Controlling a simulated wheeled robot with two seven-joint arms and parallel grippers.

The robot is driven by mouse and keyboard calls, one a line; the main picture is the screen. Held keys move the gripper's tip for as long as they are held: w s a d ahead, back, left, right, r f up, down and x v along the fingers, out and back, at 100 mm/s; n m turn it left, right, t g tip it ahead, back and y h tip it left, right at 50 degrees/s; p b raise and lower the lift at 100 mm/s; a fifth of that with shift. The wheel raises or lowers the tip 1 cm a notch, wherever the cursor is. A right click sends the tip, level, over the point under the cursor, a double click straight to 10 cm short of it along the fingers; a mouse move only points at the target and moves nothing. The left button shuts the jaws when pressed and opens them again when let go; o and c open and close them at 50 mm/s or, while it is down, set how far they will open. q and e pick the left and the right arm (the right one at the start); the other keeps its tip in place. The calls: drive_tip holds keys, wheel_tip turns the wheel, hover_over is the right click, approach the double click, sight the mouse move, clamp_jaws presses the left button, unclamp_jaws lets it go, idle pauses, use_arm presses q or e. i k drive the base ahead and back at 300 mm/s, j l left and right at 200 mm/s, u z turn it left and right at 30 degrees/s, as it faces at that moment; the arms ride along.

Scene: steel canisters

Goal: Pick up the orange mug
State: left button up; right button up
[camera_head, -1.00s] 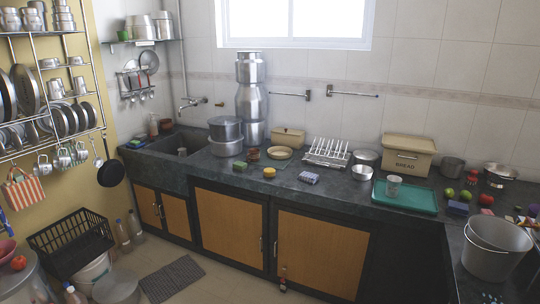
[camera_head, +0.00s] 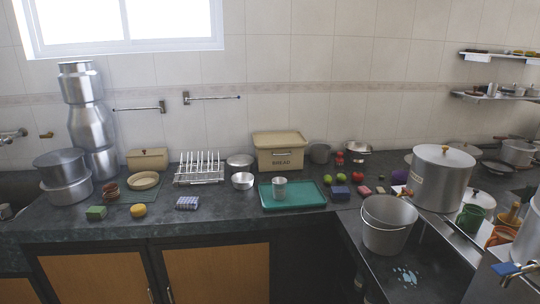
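An orange mug (camera_head: 501,237) stands near the right edge of the picture, on the right-hand counter. It is small here and partly hidden by the metal vessel at the right edge. A green mug (camera_head: 470,219) stands to its left. A brownish wooden-looking item (camera_head: 511,214) is just behind the orange mug. Neither of my grippers shows in this view.
A large lidded steel pot (camera_head: 440,180) and a steel bucket (camera_head: 388,226) stand left of the mugs. A big metal vessel (camera_head: 529,240) crowds the right edge. A teal tray (camera_head: 300,202) with a steel cup (camera_head: 279,189) lies on the back counter.

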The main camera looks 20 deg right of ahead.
sight(499, 243)
drive_tip(key=i+z, duration=0.15)
drive_tip(key=z, duration=0.3)
drive_tip(key=i+z, duration=0.2)
drive_tip(key=z, duration=0.3)
drive_tip(key=i+j+z, duration=0.1)
drive_tip(key=z, duration=0.35)
drive_tip(key=i+j+z, duration=0.15)
drive_tip(key=z, duration=0.3)
drive_tip(key=i+j+z, duration=0.1)
drive_tip(key=z, duration=0.4)
drive_tip(key=j+z, duration=0.45)
drive_tip(key=i+j+z, duration=0.2)
drive_tip(key=z, duration=0.2)
drive_tip(key=i+j+z, duration=0.15)
drive_tip(key=j+z, duration=0.25)
drive_tip(key=i+j+z, duration=0.1)
drive_tip(key=z, duration=0.3)
drive_tip(key=j+z, duration=0.4)
drive_tip(key=i+j, duration=0.05)
